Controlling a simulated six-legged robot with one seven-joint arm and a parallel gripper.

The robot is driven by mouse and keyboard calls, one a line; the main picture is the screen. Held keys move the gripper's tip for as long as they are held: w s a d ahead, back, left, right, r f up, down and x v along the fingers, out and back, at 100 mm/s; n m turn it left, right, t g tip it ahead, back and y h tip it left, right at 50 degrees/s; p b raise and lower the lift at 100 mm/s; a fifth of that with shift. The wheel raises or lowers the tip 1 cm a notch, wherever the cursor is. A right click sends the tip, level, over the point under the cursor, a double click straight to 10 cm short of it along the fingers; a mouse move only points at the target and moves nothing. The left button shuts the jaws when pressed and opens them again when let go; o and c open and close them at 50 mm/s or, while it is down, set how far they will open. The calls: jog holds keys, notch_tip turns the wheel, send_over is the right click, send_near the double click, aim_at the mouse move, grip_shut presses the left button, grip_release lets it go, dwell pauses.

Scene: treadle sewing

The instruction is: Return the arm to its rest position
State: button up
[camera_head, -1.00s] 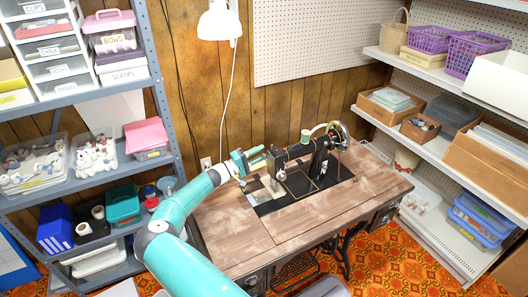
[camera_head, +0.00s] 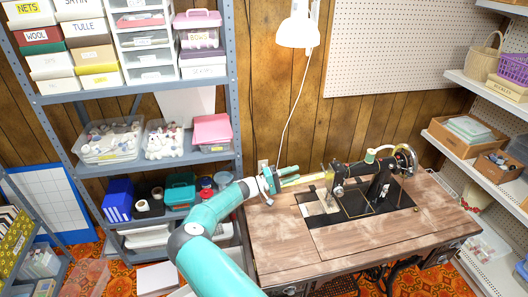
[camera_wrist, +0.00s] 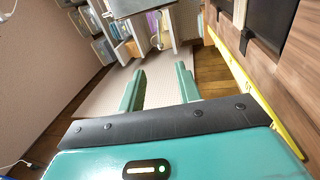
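My teal arm (camera_head: 212,250) reaches from the bottom of the head view up to the left end of the sewing table (camera_head: 350,242). My gripper (camera_head: 292,178) is above the table's back left corner, left of the black sewing machine (camera_head: 382,186) and apart from it. In the wrist view, the two teal fingers of my gripper (camera_wrist: 160,88) stand apart with nothing between them. The gripper is open and empty. A pale yellowish piece (camera_head: 318,178) shows between the gripper and the machine; I cannot tell what it is.
A grey shelf unit (camera_head: 240,125) with boxes and bins stands at the left, close to my arm. A white lamp (camera_head: 298,32) hangs above the table. White shelves (camera_head: 478,92) stand at the right. The table's front left top is clear.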

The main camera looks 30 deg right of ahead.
jog(key=s+a+r+m+y, duration=0.3)
jog(key=s+r+y, duration=0.3)
jog(key=s+y, duration=0.4)
jog(key=s+a+r+n+t+y, duration=0.1)
jog(key=s+a+r+t+y, duration=0.25)
jog(key=a+r, duration=0.4)
jog(key=s+a+r+n+t+y, duration=0.25)
jog(key=s+a+r+y, duration=0.2)
jog(key=a, duration=0.65)
jog(key=s+a+r+n+t, duration=0.1)
jog(key=s+a+r+t, duration=0.1)
jog(key=s+a+r, duration=0.2)
jog(key=s+a+r+n+t+y, duration=0.1)
jog(key=s+a+r+n+t, duration=0.1)
jog(key=s+a, duration=0.7)
notch_tip(320, 180, up, 2)
jog(key=shift+t, duration=0.6)
jog(key=shift+d, duration=0.2)
